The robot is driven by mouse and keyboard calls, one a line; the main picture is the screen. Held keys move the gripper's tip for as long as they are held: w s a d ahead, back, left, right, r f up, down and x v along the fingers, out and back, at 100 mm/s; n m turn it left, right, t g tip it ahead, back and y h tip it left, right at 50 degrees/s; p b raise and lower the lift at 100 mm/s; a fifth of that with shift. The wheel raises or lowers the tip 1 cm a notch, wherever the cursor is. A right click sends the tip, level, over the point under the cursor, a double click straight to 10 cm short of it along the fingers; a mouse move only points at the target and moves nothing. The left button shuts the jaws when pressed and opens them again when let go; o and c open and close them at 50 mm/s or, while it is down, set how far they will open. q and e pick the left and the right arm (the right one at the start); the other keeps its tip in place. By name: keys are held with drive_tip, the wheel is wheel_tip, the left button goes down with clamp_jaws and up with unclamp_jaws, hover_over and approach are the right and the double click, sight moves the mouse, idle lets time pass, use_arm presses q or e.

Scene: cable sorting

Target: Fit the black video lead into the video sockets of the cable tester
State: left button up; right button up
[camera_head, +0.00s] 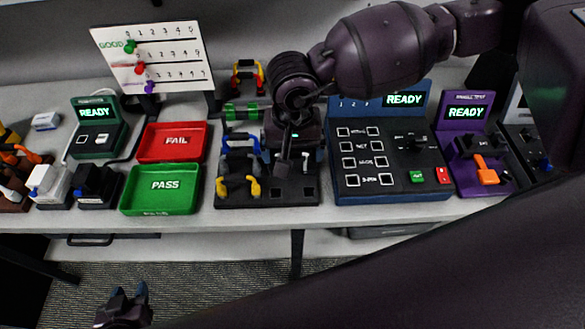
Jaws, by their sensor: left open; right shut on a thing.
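The cable tester is the blue box (392,190) right of centre. Its screen reads READY, and its face has paired sockets in several labelled rows, a dial, a green button and a red button. My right gripper (291,158) points down over the black lead rack (263,194), left of the tester. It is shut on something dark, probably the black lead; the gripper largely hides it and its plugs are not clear. No lead shows in the tester's sockets. My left gripper (124,302) is open and empty, low in front of the table.
Blue and yellow leads (238,184) stand in the rack. A green PASS tray (160,208) and a red FAIL tray (171,159) lie left of it. A purple tester (466,186) stands right of the blue one. My dark arm crosses the lower right.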

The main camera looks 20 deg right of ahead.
wheel_tip(320, 180, up, 9)
drive_tip(key=shift+r+b, duration=0.15)
drive_tip(key=shift+b, duration=0.15)
wheel_tip(320, 180, up, 4)
drive_tip(key=shift+f, duration=0.15)
idle(0.3)
drive_tip(key=shift+f, duration=0.1)
